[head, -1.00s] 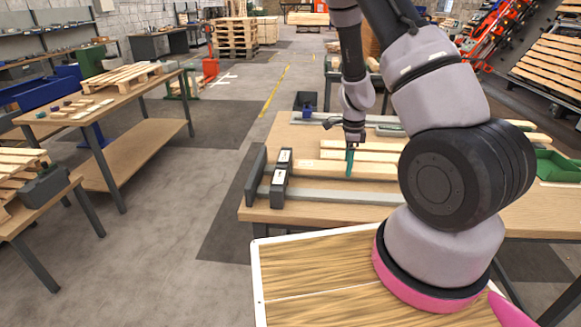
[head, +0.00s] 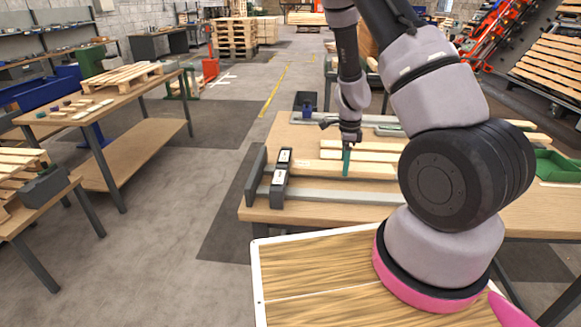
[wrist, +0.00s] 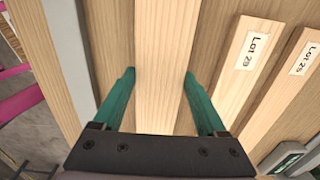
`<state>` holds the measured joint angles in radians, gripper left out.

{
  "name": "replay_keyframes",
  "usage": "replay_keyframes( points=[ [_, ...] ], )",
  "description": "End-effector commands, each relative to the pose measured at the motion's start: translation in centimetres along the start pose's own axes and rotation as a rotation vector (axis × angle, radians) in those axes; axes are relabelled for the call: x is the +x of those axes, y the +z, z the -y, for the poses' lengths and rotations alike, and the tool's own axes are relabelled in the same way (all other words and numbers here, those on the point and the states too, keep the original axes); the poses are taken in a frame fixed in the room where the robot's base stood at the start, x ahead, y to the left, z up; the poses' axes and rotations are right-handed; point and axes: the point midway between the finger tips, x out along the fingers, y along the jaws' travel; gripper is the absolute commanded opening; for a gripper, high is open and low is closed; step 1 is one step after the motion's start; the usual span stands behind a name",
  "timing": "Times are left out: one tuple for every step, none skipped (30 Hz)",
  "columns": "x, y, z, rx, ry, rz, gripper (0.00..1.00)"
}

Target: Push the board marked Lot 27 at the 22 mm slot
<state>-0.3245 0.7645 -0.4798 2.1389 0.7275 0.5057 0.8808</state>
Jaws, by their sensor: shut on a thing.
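My gripper (head: 346,163) is low over the boards on the bench, left of my large black arm joint. In the wrist view its two green fingers (wrist: 159,78) stand on either side of a pale board (wrist: 163,45) and are shut on it. No mark shows on this board, so I cannot tell its lot. A board marked Lot 29 (wrist: 232,85) and one marked Lot 25 (wrist: 287,85) lie to its right. Dark blocks with small white labels (head: 280,172) stand at the bench's left; their slot sizes are too small to read.
A grey rail (head: 335,197) runs along the bench's near side and also shows in the wrist view (wrist: 68,50). A dark upright plate (head: 256,175) stands at the left end. A green bin (head: 558,167) sits at the right. Open floor lies left of the bench.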

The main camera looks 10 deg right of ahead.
Motion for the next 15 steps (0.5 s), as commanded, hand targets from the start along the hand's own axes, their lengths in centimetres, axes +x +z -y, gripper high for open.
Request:
replay_keyframes(
  points=[
    [0.1, 0.1, -0.2, -0.001, 0.005, 0.002, 0.03],
    [0.1, 0.1, -0.2, -0.001, 0.005, 0.002, 0.03],
    [0.2, 0.0, -0.2, -0.001, 0.005, 0.002, 0.03],
    [0.1, -0.1, -0.2, 0.0, 0.005, 0.002, 0.03],
    [0.1, -0.3, -0.2, 0.0, 0.005, 0.001, 0.03],
    [0.1, -0.5, -0.2, 0.0, 0.005, 0.001, 0.03],
    [0.1, -0.7, -0.2, 0.001, 0.005, 0.0, 0.03],
    [0.2, -0.8, -0.2, 0.001, 0.005, 0.0, 0.03],
    [0.1, -1.1, -0.2, 0.001, 0.005, 0.0, 0.03],
    [0.1, -1.2, -0.2, 0.002, 0.005, -0.001, 0.03],
    [0.1, -1.4, -0.2, 0.002, 0.005, -0.001, 0.03],
    [0.1, -1.6, -0.2, 0.002, 0.004, -0.002, 0.03],
    [0.1, -1.8, -0.2, 0.002, 0.004, -0.002, 0.03],
    [0.1, -2.0, -0.2, 0.002, 0.004, -0.002, 0.03],
    [0.1, -2.2, -0.2, 0.002, 0.004, -0.002, 0.03]
  ],
)
